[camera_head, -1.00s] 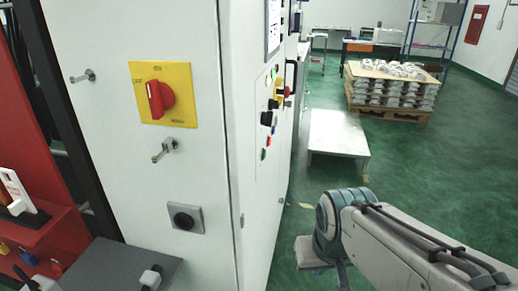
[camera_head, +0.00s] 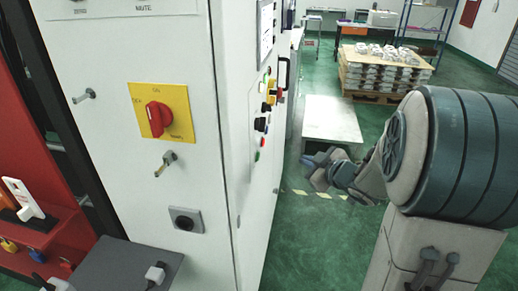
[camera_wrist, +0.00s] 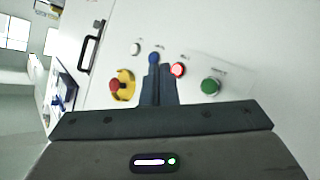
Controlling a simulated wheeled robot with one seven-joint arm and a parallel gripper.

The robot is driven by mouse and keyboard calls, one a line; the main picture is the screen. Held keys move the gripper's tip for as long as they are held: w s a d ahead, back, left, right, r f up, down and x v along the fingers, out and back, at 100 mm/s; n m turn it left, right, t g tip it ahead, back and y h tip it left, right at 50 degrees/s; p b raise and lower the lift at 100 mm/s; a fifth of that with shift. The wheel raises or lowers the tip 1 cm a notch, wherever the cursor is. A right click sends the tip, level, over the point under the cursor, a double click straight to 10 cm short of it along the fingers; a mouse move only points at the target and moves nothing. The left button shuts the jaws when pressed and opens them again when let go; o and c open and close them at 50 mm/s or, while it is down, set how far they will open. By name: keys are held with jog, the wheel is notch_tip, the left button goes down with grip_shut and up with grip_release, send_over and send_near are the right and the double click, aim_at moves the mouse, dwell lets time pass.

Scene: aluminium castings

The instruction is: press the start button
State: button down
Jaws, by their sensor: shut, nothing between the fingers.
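The control panel on the side face of the white cabinet shows in the wrist view with a green button (camera_wrist: 210,86), a lit red button (camera_wrist: 178,70), a blue button (camera_wrist: 153,58), a white button (camera_wrist: 136,48) and a red emergency stop (camera_wrist: 115,86) on a yellow plate. The labels are too small to read, so I cannot tell which is marked start. My gripper (camera_wrist: 154,66) is shut and empty. Its fingertips overlap the blue button's lower edge in this view; contact cannot be told. In the head view my gripper (camera_head: 316,163) is right of the panel.
A red rotary switch (camera_head: 157,118) on a yellow plate and metal handles are on the cabinet's front. A black door handle (camera_wrist: 88,54) sticks out beyond the panel. A low white platform (camera_head: 332,118) and a pallet of castings (camera_head: 384,70) stand behind. Green floor is open between.

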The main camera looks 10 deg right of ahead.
aim_at(257, 156)
jog(key=shift+s+a+n+y, duration=0.25)
jog(key=shift+a+n+y, duration=0.3)
jog(key=shift+y, duration=0.25)
jog(key=w+a+b, duration=0.2)
jog(key=a, duration=0.6)
jog(key=shift+w+a, duration=0.15)
jog(key=shift+w, duration=0.25)
jog(key=shift+a, duration=0.15)
dwell(1.4)
jog(key=shift+w+a, duration=0.15)
jog(key=shift+a, duration=0.1)
